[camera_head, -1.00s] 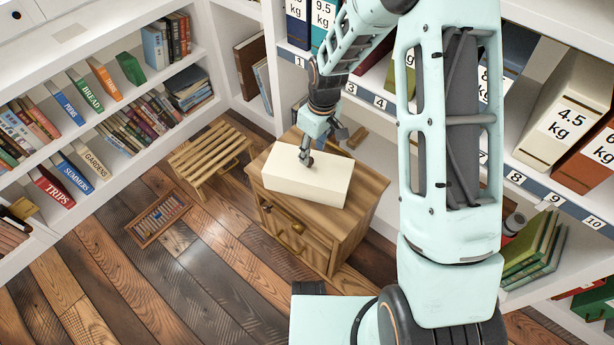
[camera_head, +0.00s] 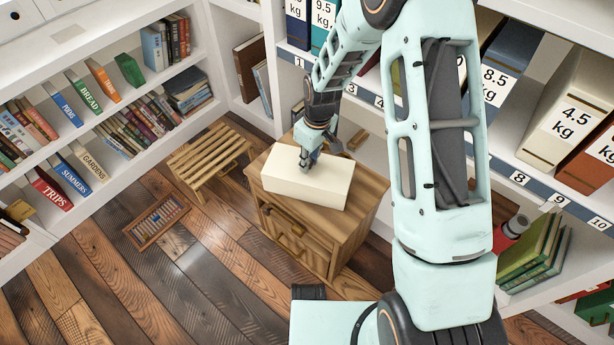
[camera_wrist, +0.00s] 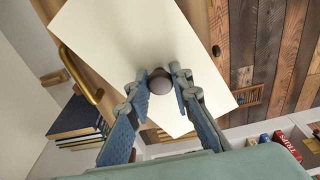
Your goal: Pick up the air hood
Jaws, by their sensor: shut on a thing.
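A small round grey-brown thing, which I take to be the air hood (camera_wrist: 160,82), sits between my fingertips in the wrist view. My gripper (camera_wrist: 158,87) is shut on its sides. In the head view my gripper (camera_head: 305,164) points down over the top of a cream block (camera_head: 320,186), and its fingers mostly hide the held thing. The block also fills the upper middle of the wrist view (camera_wrist: 110,40). I cannot tell whether the air hood touches the block or hangs just above it.
The block lies on a small wooden cabinet (camera_head: 318,238) with drawers. A slatted stool (camera_head: 208,155) and a framed tray (camera_head: 157,221) stand to the left. Bookshelves line the left; shelves with weight-labelled boxes (camera_head: 563,130) line the right. Plank floor is clear in front.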

